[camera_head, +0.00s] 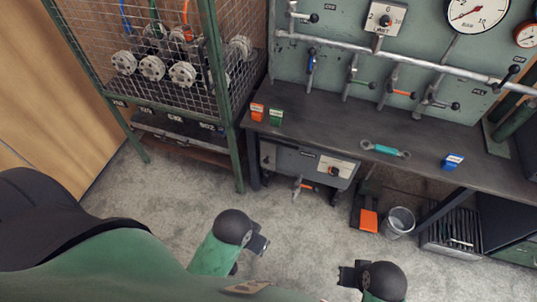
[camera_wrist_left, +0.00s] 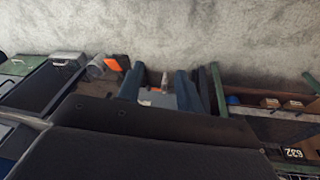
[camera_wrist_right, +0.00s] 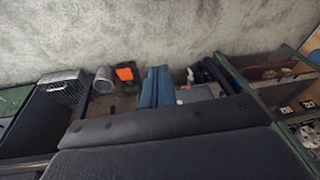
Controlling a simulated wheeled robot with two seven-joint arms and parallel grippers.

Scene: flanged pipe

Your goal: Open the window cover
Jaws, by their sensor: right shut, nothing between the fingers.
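I cannot make out a window cover in any view. My left gripper (camera_head: 260,244) is over the floor in front of the bench in the head view. In the left wrist view its two blue-grey fingers (camera_wrist_left: 159,84) stand apart with nothing between them. My right gripper (camera_head: 348,274) is lower and further right in the head view, also over bare floor. In the right wrist view its fingers (camera_wrist_right: 157,86) are together and empty. Neither gripper touches anything.
A dark workbench (camera_head: 330,140) carries small orange, green and blue boxes and a teal-handled tool (camera_head: 385,150). Behind it is a green panel (camera_head: 350,60) with pipes, valves and gauges. A wire cage rack (camera_head: 165,60) stands left. A bucket (camera_head: 399,222) is under the bench.

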